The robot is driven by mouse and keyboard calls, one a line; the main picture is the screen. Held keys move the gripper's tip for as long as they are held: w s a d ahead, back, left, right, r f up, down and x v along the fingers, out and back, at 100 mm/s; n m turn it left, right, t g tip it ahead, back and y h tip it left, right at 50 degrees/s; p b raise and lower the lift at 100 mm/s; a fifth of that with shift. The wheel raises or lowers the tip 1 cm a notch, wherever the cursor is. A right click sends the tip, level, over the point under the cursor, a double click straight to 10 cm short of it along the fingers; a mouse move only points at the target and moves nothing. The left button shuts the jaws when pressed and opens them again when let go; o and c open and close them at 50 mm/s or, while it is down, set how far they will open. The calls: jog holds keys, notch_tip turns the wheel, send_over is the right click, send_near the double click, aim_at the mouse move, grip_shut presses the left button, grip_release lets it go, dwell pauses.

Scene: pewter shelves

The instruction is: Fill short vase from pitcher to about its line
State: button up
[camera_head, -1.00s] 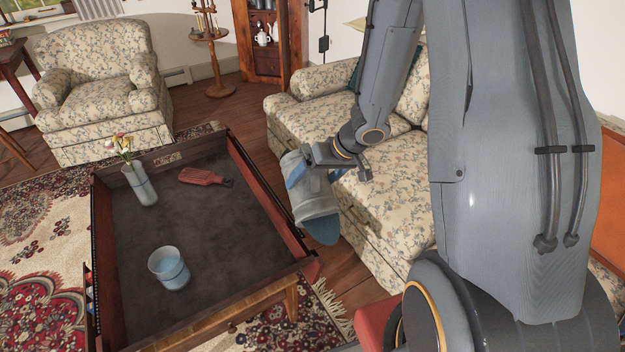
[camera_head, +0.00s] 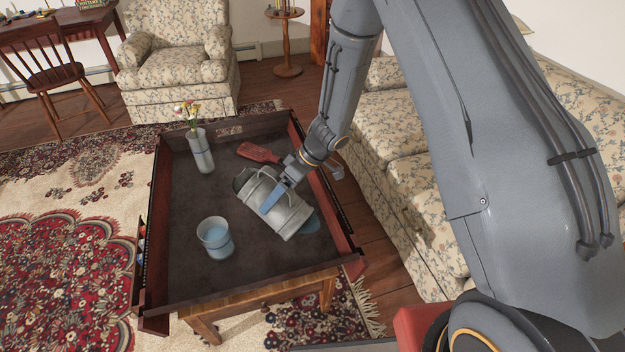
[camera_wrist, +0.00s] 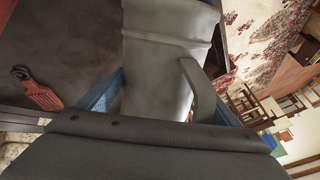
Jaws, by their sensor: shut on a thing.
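The pitcher (camera_head: 284,218) is grey and tilted, its mouth end up and to the left, its wide base down and to the right. A bluish patch shows by the base. My gripper (camera_head: 268,196) is shut on the pitcher, with a blue finger along its side. The wrist view shows the pitcher (camera_wrist: 165,65) between the blue fingers, its handle at the right. The short vase (camera_head: 214,240) is clear and stands upright on the tabletop, left of the pitcher and apart from it. Bluish water shows inside; its level against the line is unclear.
The dark table (camera_head: 192,280) has raised wooden edges. A tall vase (camera_head: 201,155) with flowers stands at its back left, and a red paddle-like item (camera_head: 258,152) lies at the back. A floral sofa (camera_head: 385,165) is right of the table, an armchair (camera_head: 180,75) behind.

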aim_at(255, 209)
jog(key=s+a+f+n, duration=0.1)
jog(key=a, duration=0.1)
jog(key=s+a+f+n+g, duration=0.1)
jog(key=a, duration=0.2)
jog(key=s+a+f+n+g, duration=0.1)
jog(key=a+f+n, duration=0.1)
jog(key=a, duration=0.1)
jog(key=shift+s+f, duration=0.1)
jog(key=shift+s, duration=0.25)
jog(key=f+y+b, duration=0.1)
jog(key=b, duration=0.2)
jog(key=f+y+b, duration=0.1)
jog(key=y+b, duration=0.1)
jog(key=f+n+y+b, duration=0.1)
jog(key=b, duration=0.2)
jog(key=shift+s+d+f+b, duration=0.15)
jog(key=shift+s+d+b, duration=0.1)
jog(key=shift+b, duration=0.1)
jog(key=shift+a+y+b, duration=0.1)
jog(key=shift+y+b, duration=0.3)
jog(key=shift+y, duration=0.1)
jog(key=shift+t, duration=0.3)
